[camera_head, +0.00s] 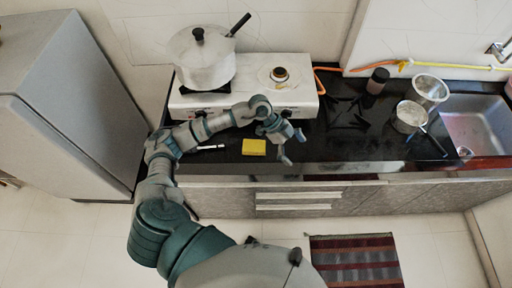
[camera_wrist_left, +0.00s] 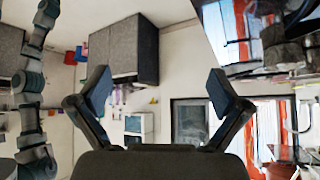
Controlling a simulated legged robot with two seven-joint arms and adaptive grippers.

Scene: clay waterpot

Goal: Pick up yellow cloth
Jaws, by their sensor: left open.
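The yellow cloth (camera_head: 254,147) is a small flat yellow block shape on the black countertop (camera_head: 330,148), in front of the stove. My left gripper (camera_head: 294,148) is just to the right of the cloth in the head view, apart from it. Its fingers are spread and empty. In the left wrist view my left gripper (camera_wrist_left: 160,92) shows both fingers wide apart with nothing between them. The cloth does not show in the wrist view. My right gripper is in neither view.
A white stove (camera_head: 300,97) behind my arm carries a large pot (camera_head: 203,60). A dark jar (camera_head: 377,80), a metal strainer (camera_head: 430,89) and a small pan (camera_head: 410,116) stand right, beside the sink (camera_head: 478,130). A pen-like item (camera_head: 211,147) lies left of the cloth.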

